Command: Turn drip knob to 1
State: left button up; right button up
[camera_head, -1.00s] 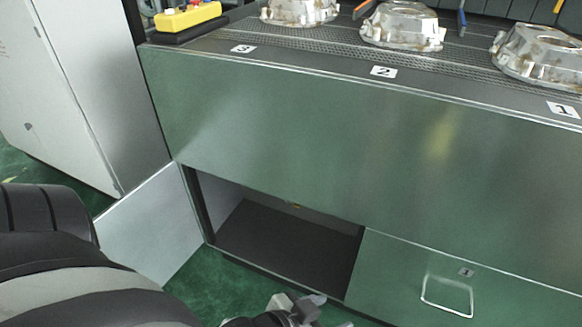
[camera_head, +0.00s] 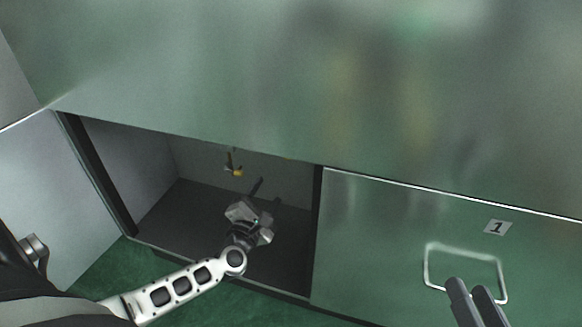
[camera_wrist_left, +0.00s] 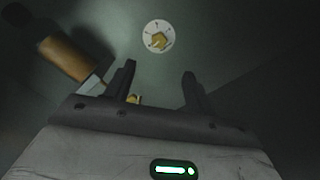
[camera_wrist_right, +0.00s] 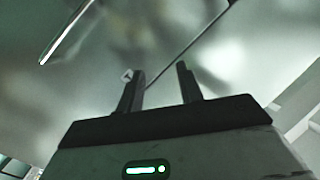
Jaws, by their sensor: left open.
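The drip knob (camera_wrist_left: 158,42) is a small yellow knob on a round white dial with dark marks around its edge. It shows ahead of my left fingers in the left wrist view, and nothing touches it. The marks are too small to read, so I cannot tell its setting. My left gripper (camera_head: 266,194) is inside the open cabinet, fingers apart and empty; it also shows in the left wrist view (camera_wrist_left: 159,82). My right gripper (camera_head: 472,288) is open and empty in front of the closed door; its fingers also show in the right wrist view (camera_wrist_right: 160,72).
A brass-coloured cylinder (camera_wrist_left: 70,58) lies left of the dial. A closed door labelled 1 (camera_head: 380,240) with a wire handle (camera_head: 462,248) is at right.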

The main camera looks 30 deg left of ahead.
pick_arm(q)
jog(key=b+x, duration=0.6)
jog(key=x, duration=0.9)
jog(key=shift+w, duration=0.35)
pick_arm(e)
notch_tip(320, 180, up, 11)
jog(key=n+t+y, duration=0.4)
jog(key=n+y, duration=0.3)
jog(key=n, duration=0.4)
jog(key=shift+d+f, duration=0.2)
jog(key=shift+d, duration=0.1)
pick_arm(q)
jog(key=shift+r, duration=0.15)
pick_arm(e)
jog(key=shift+w, duration=0.1)
pick_arm(q)
jog(key=c, duration=1)
